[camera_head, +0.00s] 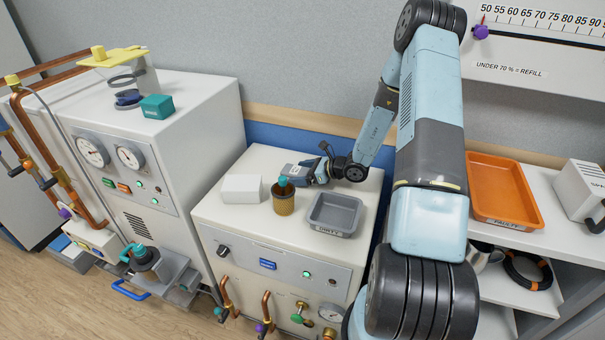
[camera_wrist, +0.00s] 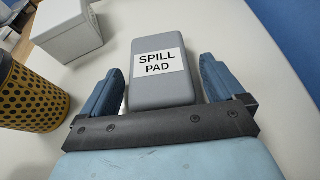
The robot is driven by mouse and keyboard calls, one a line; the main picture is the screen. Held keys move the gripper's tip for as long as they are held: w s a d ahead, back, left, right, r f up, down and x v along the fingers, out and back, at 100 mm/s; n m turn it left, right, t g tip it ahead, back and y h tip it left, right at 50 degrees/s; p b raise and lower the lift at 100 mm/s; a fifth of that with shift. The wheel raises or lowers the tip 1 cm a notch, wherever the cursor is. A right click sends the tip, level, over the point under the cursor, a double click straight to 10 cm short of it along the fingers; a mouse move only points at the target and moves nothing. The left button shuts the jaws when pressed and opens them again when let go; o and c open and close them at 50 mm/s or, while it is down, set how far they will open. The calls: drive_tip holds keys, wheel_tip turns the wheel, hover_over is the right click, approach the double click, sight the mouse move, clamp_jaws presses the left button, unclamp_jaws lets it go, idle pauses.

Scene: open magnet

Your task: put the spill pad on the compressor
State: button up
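The spill pad is a grey block with a white SPILL PAD label in the wrist view (camera_wrist: 158,62). In the head view it lies on a white cabinet top (camera_head: 297,171). My gripper (camera_wrist: 161,78) is open, with one blue finger on each side of the pad's near part and narrow gaps between. In the head view my gripper (camera_head: 318,170) is low over that top, at the pad's right. No label names the compressor. The candidates are this white cabinet (camera_head: 270,235) and the taller gauge-fronted cabinet (camera_head: 205,125) at left.
A white box (camera_head: 241,189) and a dotted yellow cup (camera_head: 283,204) stand close by the pad; the cup shows in the wrist view (camera_wrist: 30,98). A grey DIRTY tray (camera_head: 335,213) is in front. A teal block (camera_head: 157,106) sits on the taller cabinet, whose right top is clear.

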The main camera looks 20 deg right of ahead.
sight(304, 172)
drive_tip(key=shift+o, duration=0.2)
drive_tip(key=v, duration=0.7)
drive_tip(key=shift+r, duration=0.2)
drive_tip(key=shift+s+r, duration=0.15)
drive_tip(key=shift+r, duration=0.1)
drive_tip(key=s+a+r+n+g+h, duration=0.1)
drive_tip(key=s+a+r+n+g, duration=0.15)
drive_tip(key=s+r+n, duration=0.35)
drive_tip(key=s+a+r+n+g+h, duration=0.15)
drive_tip(key=a+r+n, duration=0.25)
drive_tip(key=r, duration=0.5)
drive_tip(key=s+a+r+n+g+h, duration=0.1)
drive_tip(key=s+a+r+n+g, duration=0.15)
drive_tip(key=s+r+n, duration=0.35)
drive_tip(key=s+d+r+n+t+h, duration=0.2)
drive_tip(key=s+r+n+h, duration=0.1)
drive_tip(key=s+r, duration=0.5)
drive_tip(key=s+d+r+n+t+h, duration=0.2)
drive_tip(key=s+r+n+h, duration=0.2)
drive_tip(key=s+r+n, duration=0.2)
drive_tip(key=s+r, duration=0.2)
drive_tip(key=s, duration=0.2)
drive_tip(key=shift+s, duration=0.4)
drive_tip(key=shift+d+r+h, duration=0.1)
drive_tip(key=shift+r+h, duration=0.05)
drive_tip(key=shift+h, duration=0.1)
